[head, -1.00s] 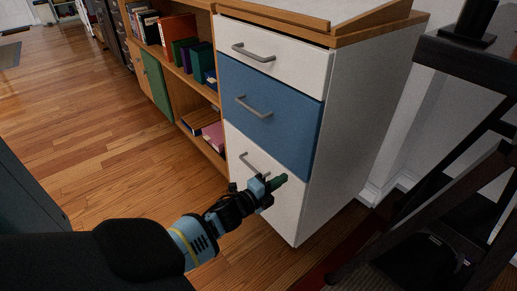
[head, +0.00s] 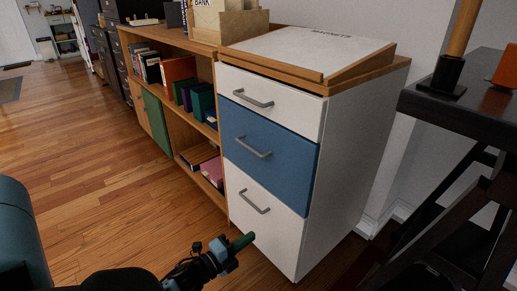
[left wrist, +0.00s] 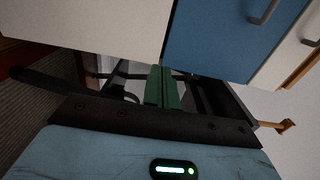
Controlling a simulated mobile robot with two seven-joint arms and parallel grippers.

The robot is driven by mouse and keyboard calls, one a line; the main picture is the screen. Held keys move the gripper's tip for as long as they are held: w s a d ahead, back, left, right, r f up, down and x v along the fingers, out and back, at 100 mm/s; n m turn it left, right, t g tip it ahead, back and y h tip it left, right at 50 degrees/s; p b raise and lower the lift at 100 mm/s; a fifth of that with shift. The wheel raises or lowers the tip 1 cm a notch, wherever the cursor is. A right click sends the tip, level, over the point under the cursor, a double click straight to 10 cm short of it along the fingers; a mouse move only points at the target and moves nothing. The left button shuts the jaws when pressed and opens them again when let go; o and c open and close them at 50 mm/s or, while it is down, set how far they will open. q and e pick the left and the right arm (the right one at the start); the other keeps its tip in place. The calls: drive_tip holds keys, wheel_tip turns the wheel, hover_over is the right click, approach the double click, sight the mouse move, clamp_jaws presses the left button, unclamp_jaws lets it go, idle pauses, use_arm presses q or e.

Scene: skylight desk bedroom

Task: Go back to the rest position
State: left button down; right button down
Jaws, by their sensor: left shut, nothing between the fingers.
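My left gripper (head: 242,242) is low in the head view, in front of the bottom white drawer of the cabinet. Its green fingers are together with nothing between them, and they also show in the left wrist view (left wrist: 163,88). It looks apart from the drawer handle (head: 254,202). The three drawers, white (head: 285,103), blue (head: 262,148) and white (head: 260,205), all look shut. My right gripper is not in view.
A bookshelf (head: 190,105) with several books adjoins the drawers on the left. A dark desk (head: 470,85) with legs stands at the right. Open wooden floor (head: 90,160) lies to the left.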

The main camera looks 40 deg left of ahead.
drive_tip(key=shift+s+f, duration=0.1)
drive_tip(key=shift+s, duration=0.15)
